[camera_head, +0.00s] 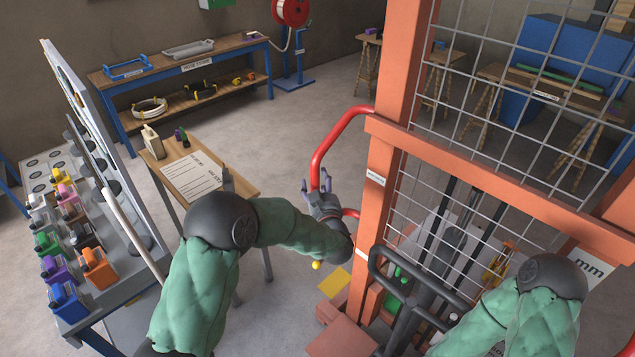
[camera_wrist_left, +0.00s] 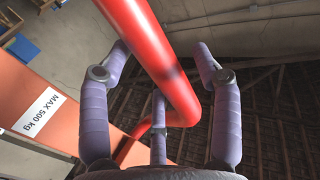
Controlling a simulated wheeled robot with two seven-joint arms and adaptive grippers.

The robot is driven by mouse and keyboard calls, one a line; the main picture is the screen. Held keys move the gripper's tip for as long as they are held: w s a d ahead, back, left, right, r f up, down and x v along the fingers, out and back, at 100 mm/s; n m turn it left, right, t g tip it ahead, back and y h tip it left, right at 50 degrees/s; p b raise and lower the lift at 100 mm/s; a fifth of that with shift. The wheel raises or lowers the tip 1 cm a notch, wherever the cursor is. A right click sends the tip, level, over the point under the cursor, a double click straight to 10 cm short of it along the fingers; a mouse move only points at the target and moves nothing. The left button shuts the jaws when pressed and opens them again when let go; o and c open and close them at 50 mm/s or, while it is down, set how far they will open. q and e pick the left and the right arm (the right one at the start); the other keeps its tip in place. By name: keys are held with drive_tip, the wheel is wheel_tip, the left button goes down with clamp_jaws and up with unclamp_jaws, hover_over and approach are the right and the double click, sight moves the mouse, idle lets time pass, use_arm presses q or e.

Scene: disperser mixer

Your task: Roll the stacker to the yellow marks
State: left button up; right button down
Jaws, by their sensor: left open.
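The stacker is an orange frame (camera_head: 392,80) with a grey wire mesh panel and a looped red handle (camera_head: 338,132) on its left side. My left gripper (camera_head: 318,190) is at the lower part of this handle, open. In the left wrist view, the red handle (camera_wrist_left: 160,65) runs between the spread purple fingers (camera_wrist_left: 165,85), not clamped by them. A "MAX 500 kg" label (camera_wrist_left: 42,115) is on the orange frame there. A yellow patch (camera_head: 334,282) shows low beside the stacker; I cannot tell whether it is a floor mark. My right arm enters at the lower right, its gripper out of view.
A rack of coloured containers (camera_head: 75,235) is at far left. A blue-legged workbench (camera_head: 180,65) stands at the back. Grey floor is open between the bench and stacker.

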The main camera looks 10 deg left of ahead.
use_arm(q)
drive_tip(key=shift+w+a, duration=0.15)
drive_tip(key=shift+w, duration=0.2)
drive_tip(key=shift+c, duration=0.3)
clamp_jaws()
drive_tip(key=shift+w, duration=0.1)
